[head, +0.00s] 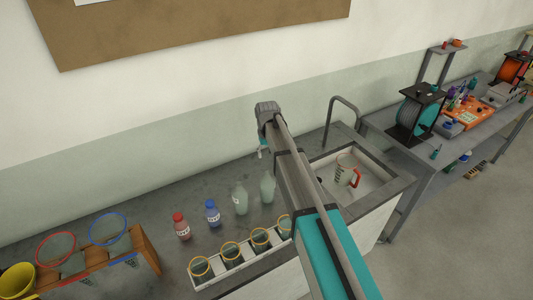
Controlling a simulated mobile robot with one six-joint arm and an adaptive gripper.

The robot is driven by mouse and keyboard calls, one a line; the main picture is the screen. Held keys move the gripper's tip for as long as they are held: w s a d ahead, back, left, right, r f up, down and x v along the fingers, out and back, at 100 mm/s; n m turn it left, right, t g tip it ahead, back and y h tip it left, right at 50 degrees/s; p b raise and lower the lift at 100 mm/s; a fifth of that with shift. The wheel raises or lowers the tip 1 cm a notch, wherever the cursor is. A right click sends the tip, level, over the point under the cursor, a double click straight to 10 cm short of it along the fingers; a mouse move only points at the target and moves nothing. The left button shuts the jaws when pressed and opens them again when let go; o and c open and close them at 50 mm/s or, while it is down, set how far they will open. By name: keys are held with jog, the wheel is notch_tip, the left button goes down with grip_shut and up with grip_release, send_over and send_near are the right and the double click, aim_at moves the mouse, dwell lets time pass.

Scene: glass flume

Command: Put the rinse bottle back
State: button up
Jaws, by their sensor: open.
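Several bottles stand upright on the grey bench (120,222): a red bottle (180,227) and a blue bottle (213,213), both with white labels, and two pale green translucent bottles (240,199) and (267,187). I cannot tell which of them, if any, is the rinse bottle. My gripper (263,153) is small in the head view, beyond the pale green bottles and left of the sink. It is open, with nothing seen between its fingers. My arm crosses the middle of the picture and hides part of the bench.
The sink (375,183) holds a clear jug (346,171) with a red handle. A white rack (208,279) with several yellow-rimmed cups lines the bench front. A wooden stand (146,252) with funnels is at left. Another bench (395,150) with spools is at right.

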jog(key=shift+r+p, duration=0.4)
jog(key=shift+r, duration=0.2)
dwell(0.3)
jog(key=s+d+m, duration=0.3)
jog(key=s+d, duration=2)
jog(key=s, duration=0.3)
jog(key=shift+m, duration=0.4)
